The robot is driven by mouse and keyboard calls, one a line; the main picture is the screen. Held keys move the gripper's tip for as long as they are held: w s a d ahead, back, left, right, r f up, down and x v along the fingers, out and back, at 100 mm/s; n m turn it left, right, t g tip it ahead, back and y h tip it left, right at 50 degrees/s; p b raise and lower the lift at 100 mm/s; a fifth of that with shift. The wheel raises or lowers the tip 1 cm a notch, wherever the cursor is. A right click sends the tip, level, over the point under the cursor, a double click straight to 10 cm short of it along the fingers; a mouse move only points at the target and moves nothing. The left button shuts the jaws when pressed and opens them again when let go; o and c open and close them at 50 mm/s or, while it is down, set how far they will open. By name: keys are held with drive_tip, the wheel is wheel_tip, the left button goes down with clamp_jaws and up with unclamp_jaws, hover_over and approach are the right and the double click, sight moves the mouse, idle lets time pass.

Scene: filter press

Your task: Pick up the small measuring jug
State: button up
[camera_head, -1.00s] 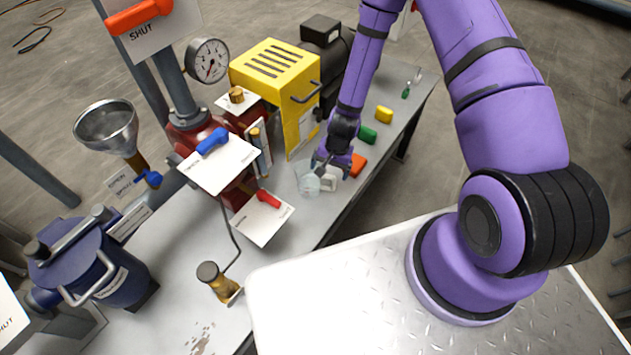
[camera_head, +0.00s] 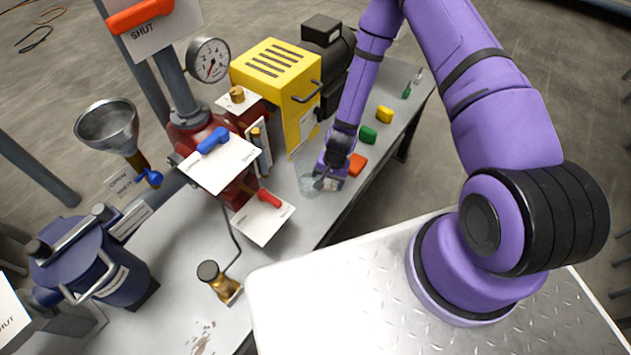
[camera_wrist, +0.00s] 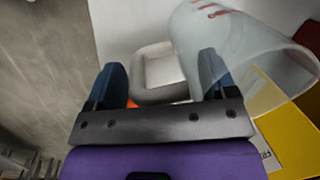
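The small measuring jug (camera_head: 308,186) is clear and stands on the grey bench, just left of my gripper (camera_head: 326,182). In the wrist view the jug (camera_wrist: 245,35) is a translucent vessel with red marks at the upper right, its open rim toward the right. My gripper (camera_wrist: 160,62) is open, its blue fingers wide apart. The right finger overlaps the jug's wall; I cannot tell whether it touches it or is inside it.
An orange block (camera_head: 356,165), a green block (camera_head: 367,135) and a yellow block (camera_head: 384,115) lie along the bench's right side. A yellow housing (camera_head: 278,75) stands behind the jug. A white plate with a red handle (camera_head: 268,199) is to its left.

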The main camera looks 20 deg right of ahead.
drive_tip(key=c, duration=0.9)
drive_tip(key=shift+r, duration=0.2)
drive_tip(key=shift+r, duration=1.4)
drive_tip(key=shift+s+r, duration=0.25)
drive_tip(key=shift+s+d+r, duration=0.1)
drive_tip(key=shift+s+r, duration=0.1)
drive_tip(key=shift+s, duration=2.35)
drive_tip(key=shift+s+a+r, duration=0.1)
drive_tip(key=shift+s+r, duration=0.15)
drive_tip(key=shift+s, duration=2.35)
drive_tip(key=shift+s+d+r, duration=0.1)
drive_tip(key=shift+s+r, duration=0.1)
drive_tip(key=shift+s, duration=2.35)
drive_tip(key=shift+c, duration=0.2)
